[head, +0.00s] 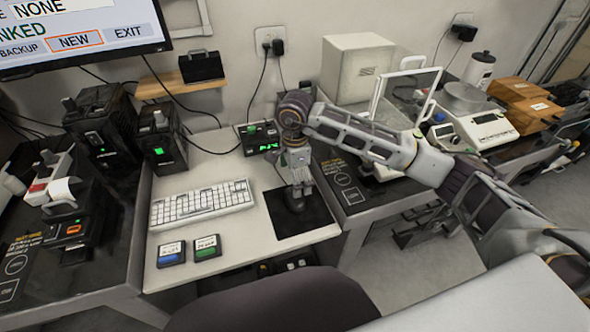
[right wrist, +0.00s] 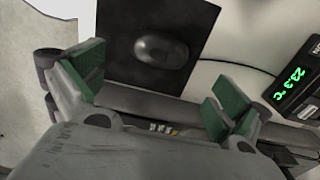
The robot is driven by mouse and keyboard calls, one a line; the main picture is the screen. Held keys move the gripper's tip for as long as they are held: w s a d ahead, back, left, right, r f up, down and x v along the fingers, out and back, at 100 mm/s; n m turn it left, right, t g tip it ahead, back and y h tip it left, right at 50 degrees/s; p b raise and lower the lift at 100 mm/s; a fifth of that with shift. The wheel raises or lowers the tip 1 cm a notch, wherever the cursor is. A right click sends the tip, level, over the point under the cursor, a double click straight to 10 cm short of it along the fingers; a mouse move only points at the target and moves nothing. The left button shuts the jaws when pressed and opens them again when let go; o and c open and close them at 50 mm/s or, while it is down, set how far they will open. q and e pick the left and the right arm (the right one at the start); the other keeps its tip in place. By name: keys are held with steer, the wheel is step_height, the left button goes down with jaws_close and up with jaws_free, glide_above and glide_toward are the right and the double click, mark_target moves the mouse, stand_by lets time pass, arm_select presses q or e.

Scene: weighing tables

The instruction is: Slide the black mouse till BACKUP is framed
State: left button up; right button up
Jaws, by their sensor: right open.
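The monitor (head: 70,35) at top left shows BACKUP, NEW and EXIT; an orange frame is around NEW. BACKUP (head: 25,49) is left of it and has no frame. The black mouse (right wrist: 162,48) lies on a black mat (right wrist: 120,65) in the right wrist view. The mat also shows in the head view (head: 318,212), where my right gripper (head: 295,195) points down over it and mostly hides the mouse. In the wrist view the right gripper's green-padded fingers (right wrist: 153,90) are spread, with nothing between them. My left gripper is not in view.
A white keyboard (head: 201,204) lies left of the mat, with two cartridges, blue (head: 171,254) and green (head: 207,248), in front. A green-lit display (head: 260,137) stands behind the mat. A glass-doored balance (head: 405,95) stands to the right. Bare desk shows between keyboard and mat.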

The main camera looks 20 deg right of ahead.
step_height(320, 180, down, 6)
steer(key=shift+f, duration=1.1)
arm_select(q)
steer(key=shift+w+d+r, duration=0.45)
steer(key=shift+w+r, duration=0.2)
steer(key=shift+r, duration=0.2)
arm_select(e)
steer(key=shift+f, duration=0.2)
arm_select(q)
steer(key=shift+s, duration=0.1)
arm_select(e)
steer(key=c, duration=1.1)
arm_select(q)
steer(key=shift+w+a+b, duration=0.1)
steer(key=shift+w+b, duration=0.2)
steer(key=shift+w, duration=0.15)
arm_select(e)
steer(key=shift+s+a, duration=0.1)
steer(key=shift+c, duration=0.2)
